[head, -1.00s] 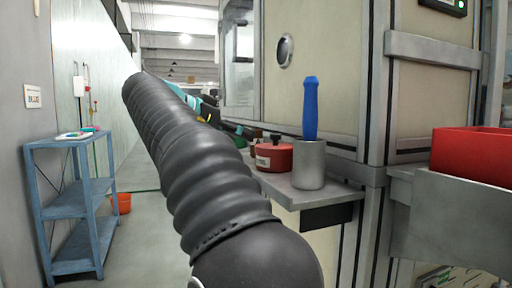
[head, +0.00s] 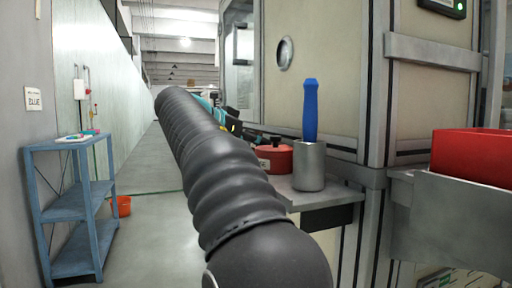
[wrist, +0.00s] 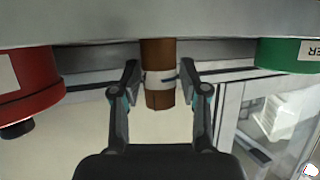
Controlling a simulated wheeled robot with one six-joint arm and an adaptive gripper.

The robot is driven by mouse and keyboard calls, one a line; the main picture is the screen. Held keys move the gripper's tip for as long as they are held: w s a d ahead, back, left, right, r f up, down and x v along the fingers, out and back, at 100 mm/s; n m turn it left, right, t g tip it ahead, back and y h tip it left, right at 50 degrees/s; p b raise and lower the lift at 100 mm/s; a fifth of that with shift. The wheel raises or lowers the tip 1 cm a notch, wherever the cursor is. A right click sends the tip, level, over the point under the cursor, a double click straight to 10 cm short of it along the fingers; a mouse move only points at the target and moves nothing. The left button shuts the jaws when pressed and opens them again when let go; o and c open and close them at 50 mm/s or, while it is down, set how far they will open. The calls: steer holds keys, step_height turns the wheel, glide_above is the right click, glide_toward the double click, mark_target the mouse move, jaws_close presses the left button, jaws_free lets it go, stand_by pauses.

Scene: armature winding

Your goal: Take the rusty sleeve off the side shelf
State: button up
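The rusty sleeve (wrist: 159,95) is a brown cylinder with a pale band around its middle. It stands at the side shelf (wrist: 75,28) in the wrist view, which appears upside down. My gripper (wrist: 160,78) is open, with one finger on each side of the sleeve and a visible gap at both sides. I cannot tell how deep the sleeve sits between the fingertips. In the head view my arm covers the sleeve and the gripper; the shelf (head: 325,200) shows at the machine's side.
A red tin (head: 275,158) and a grey cup (head: 309,168) with a blue handle (head: 310,110) stand on the shelf. The wrist view shows the red tin (wrist: 28,80) at left and a green tin (wrist: 282,54) at right.

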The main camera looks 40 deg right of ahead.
jaws_close()
steer(key=shift+r, duration=0.1)
